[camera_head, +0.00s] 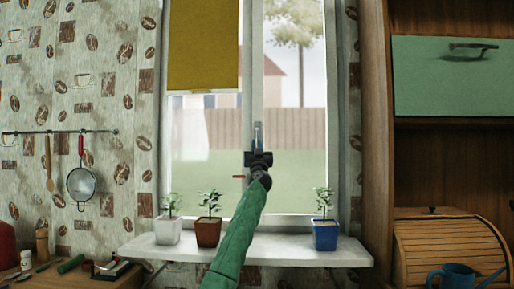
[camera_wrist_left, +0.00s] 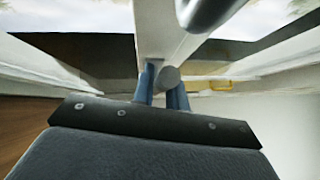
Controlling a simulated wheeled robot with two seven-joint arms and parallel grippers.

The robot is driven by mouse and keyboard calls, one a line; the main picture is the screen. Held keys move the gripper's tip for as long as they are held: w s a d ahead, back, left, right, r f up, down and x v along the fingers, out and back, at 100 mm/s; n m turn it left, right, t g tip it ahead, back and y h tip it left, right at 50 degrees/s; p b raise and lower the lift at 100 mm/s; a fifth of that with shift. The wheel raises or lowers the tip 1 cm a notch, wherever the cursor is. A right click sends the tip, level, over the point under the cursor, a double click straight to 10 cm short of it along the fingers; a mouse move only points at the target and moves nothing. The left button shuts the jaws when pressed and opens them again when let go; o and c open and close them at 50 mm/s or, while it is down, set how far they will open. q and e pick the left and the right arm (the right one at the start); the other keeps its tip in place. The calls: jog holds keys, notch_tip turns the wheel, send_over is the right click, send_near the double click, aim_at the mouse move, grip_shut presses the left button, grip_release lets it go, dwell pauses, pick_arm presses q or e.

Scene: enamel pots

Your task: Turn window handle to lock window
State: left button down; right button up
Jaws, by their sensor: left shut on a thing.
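The window (camera_head: 252,60) has white frames and a white middle post. My left gripper (camera_head: 258,135) is in front of this post, at about mid-height of the window, with its arm coming up from below. In the left wrist view its blue-grey fingers (camera_wrist_left: 163,88) are shut around a round grey end, which looks like part of the window handle (camera_wrist_left: 168,75). The rest of the handle is mostly hidden behind my gripper in the head view, so its angle cannot be told. My right gripper is not in view.
A white pot (camera_head: 167,231), a brown pot (camera_head: 208,232) and a blue pot (camera_head: 326,235) with plants stand on the windowsill (camera_head: 270,251). A yellow blind (camera_head: 203,45) covers the upper left pane. A wooden cabinet (camera_head: 375,130) stands at right.

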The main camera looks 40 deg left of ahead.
pick_arm(q)
jog(key=c, duration=1.4)
grip_release()
jog(key=shift+f, duration=0.1)
